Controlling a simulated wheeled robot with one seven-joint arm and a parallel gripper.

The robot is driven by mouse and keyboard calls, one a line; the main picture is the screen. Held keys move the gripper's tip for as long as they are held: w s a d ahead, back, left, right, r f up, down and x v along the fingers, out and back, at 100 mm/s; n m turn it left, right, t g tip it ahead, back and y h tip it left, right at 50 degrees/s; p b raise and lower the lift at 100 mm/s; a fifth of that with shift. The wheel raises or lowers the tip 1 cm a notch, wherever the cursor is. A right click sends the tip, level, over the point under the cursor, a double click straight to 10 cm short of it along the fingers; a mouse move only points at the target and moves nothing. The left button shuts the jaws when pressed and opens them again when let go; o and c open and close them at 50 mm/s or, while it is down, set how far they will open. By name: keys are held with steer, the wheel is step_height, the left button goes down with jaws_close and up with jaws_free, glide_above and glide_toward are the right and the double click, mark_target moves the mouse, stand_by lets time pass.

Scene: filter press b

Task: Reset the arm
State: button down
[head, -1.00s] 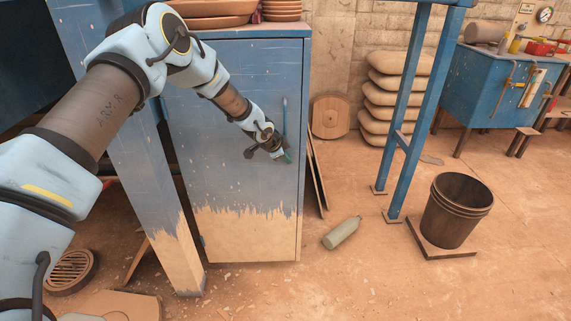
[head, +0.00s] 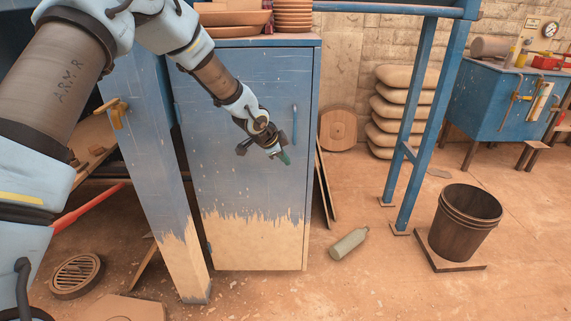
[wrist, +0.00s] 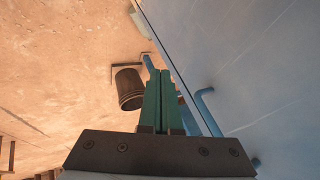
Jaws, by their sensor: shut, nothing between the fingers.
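My gripper (head: 284,157) is in front of the blue cabinet's closed door (head: 240,130), just left of and below the vertical door handle (head: 295,124). In the wrist view its two green fingers (wrist: 162,100) lie side by side, shut with nothing between them. The handle also shows in the wrist view (wrist: 208,112), to the right of the fingers and apart from them. The arm reaches in from the upper left of the head view.
A blue post (head: 150,170) stands left of the cabinet. A bottle (head: 348,243) lies on the floor. A dark bucket (head: 465,219) stands on a board at right. Blue frame legs (head: 412,130) rise between them. Clay dishes (head: 236,18) sit on the cabinet. The front floor is mostly clear.

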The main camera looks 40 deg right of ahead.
steer(key=shift+a+r, duration=0.1)
steer(key=shift+r, duration=0.05)
steer(key=w+a+r+n+t+y+p, duration=0.1)
steer(key=w+a+r+n, duration=0.2)
steer(key=a, duration=0.7)
steer(key=w+a+r+n+y, duration=0.2)
steer(key=w+a+r+n, duration=0.15)
steer(key=a, duration=0.55)
steer(key=w+a+r+n+t+y+p, duration=0.15)
steer(key=a+n, duration=0.25)
steer(key=a, duration=0.6)
steer(key=s+a+r+n+g, duration=0.1)
steer(key=s+a+n, duration=0.3)
steer(key=a, duration=0.4)
steer(key=s+a+r+n+y, duration=0.1)
steer(key=s+a+r+n, duration=0.2)
steer(key=a, duration=0.6)
steer(key=s+a+r+n+g+y, duration=0.1)
steer(key=s+a+r+n, duration=0.1)
steer(key=s+a+n, duration=0.3)
steer(key=s+a, duration=0.1)
steer(key=a, duration=0.3)
steer(key=shift+a+g+p, duration=0.25)
steer(key=shift+g+p, duration=0.1)
steer(key=shift+r+n, duration=0.1)
steer(key=shift+n, duration=0.15)
